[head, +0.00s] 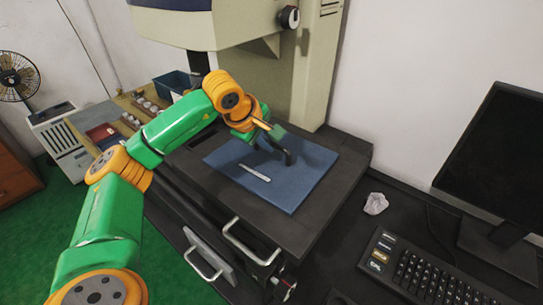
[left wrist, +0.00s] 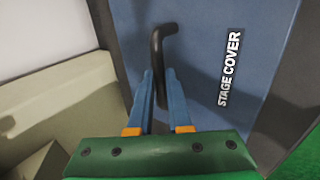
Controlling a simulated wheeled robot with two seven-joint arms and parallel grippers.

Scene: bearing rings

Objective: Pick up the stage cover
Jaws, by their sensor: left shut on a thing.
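The stage cover (head: 303,187) is a flat blue panel on the black machine stage. A black bent handle (left wrist: 158,50) stands up from the cover. My left gripper (left wrist: 163,88) is shut on this handle, with a blue finger on each side of it. In the head view my left gripper (head: 268,138) is over the back part of the cover, and the arm hides part of it. I cannot tell whether the cover is touching the stage. My right gripper is not in view.
The beige machine column (head: 318,70) rises just behind the cover. A monitor (head: 492,150), keyboard (head: 430,272) and crumpled paper (head: 375,203) are on the right. A side table with a blue bin (head: 172,84) and several rings (head: 150,106) stands at the left.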

